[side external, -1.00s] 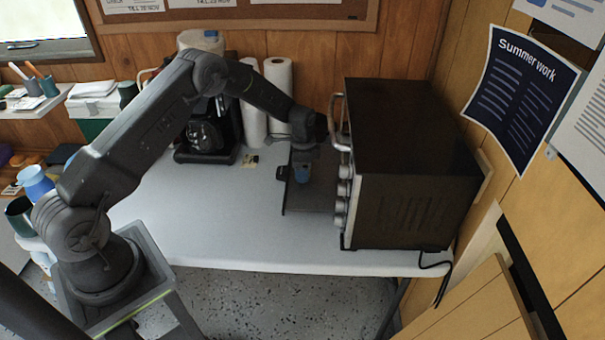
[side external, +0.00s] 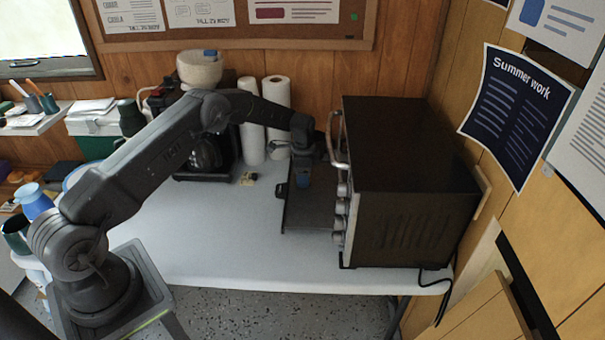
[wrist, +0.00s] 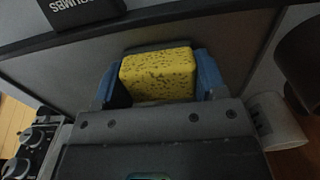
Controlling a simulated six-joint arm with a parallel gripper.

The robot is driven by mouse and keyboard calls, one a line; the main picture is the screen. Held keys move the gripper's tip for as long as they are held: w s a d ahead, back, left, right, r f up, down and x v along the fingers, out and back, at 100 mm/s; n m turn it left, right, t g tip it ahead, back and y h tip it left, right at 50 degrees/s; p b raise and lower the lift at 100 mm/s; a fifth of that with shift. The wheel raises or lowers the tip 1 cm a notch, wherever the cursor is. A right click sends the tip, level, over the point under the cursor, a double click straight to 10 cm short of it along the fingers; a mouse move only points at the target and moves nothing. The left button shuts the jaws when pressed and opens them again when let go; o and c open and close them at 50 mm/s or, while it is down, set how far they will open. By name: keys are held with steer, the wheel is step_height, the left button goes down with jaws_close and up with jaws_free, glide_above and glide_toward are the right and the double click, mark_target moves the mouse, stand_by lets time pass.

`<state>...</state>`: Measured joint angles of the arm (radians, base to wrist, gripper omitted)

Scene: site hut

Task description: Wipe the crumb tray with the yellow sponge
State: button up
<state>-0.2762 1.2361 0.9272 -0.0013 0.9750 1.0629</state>
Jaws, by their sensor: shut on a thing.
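The crumb tray (side external: 308,215) is a flat dark sheet with a raised rim, lying on the table at the oven's front. In the wrist view its grey surface (wrist: 75,72) spreads behind the sponge. The yellow sponge (wrist: 160,75), speckled with dark pores, sits between the blue fingertips of my gripper (wrist: 160,80), which is shut on it. In the side view my gripper (side external: 303,180) points down over the back part of the tray. The sponge cannot be made out there. Whether its underside touches the tray is hidden.
The black oven (side external: 410,190), with its knobs and raised handle (side external: 333,140), stands close right of my gripper. Paper towel rolls (side external: 277,115) and a coffee maker (side external: 207,155) stand behind. A black CRUMBS label (wrist: 80,10) shows in the wrist view. The table's front left (side external: 220,240) is clear.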

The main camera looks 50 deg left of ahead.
mark_target(302, 204)
steer(key=shift+s+d, duration=3.8)
steer(key=shift+w+a, duration=4.15)
steer(key=shift+a, duration=0.05)
steer(key=shift+r, duration=4.05)
